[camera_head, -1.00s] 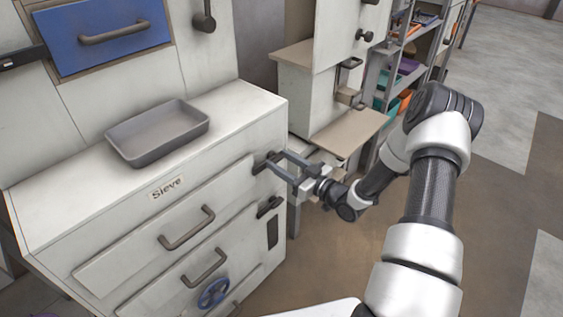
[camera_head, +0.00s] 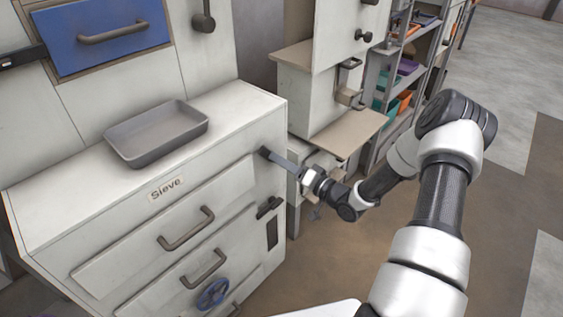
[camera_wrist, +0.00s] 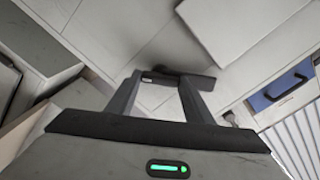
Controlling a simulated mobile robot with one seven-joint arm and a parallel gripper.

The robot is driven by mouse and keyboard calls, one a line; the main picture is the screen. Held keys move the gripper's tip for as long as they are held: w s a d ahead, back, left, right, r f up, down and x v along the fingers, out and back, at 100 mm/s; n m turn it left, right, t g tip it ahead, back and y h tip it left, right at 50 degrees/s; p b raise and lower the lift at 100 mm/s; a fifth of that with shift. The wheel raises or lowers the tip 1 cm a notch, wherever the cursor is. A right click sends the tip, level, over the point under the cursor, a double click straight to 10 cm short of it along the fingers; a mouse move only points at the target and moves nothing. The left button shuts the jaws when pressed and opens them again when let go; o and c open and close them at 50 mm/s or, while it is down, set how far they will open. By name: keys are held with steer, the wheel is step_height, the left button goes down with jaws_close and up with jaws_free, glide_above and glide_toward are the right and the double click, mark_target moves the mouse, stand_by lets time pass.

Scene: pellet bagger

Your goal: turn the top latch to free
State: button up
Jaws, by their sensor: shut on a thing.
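The top latch (camera_head: 264,152) is a small dark handle at the upper right of the white Sieve cabinet's front. My gripper (camera_head: 268,154) reaches it from the right and is shut on it. In the head view the fingers line up one behind the other and hide most of the latch. In the wrist view the latch (camera_wrist: 200,81) is a dark bar running across between the fingertips of my gripper (camera_wrist: 160,78), sticking out to the right. A second dark latch (camera_head: 269,207) sits lower on the same front, clear of the gripper.
A beige shelf (camera_head: 347,135) and a rack with bins are behind the gripper. The floor to the right is open.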

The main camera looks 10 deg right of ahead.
steer(key=shift+f+m, duration=0.15)
steer(key=shift+m, duration=3.55)
steer(key=o, duration=1.1)
steer(key=shift+c, duration=0.2)
steer(key=shift+d+p, duration=0.1)
steer(key=shift+p, duration=0.2)
steer(key=p+v, duration=0.1)
steer(key=v, duration=1.6)
steer(key=shift+s+p, duration=0.15)
steer(key=shift+p, duration=0.15)
steer(key=shift+d, duration=0.1)
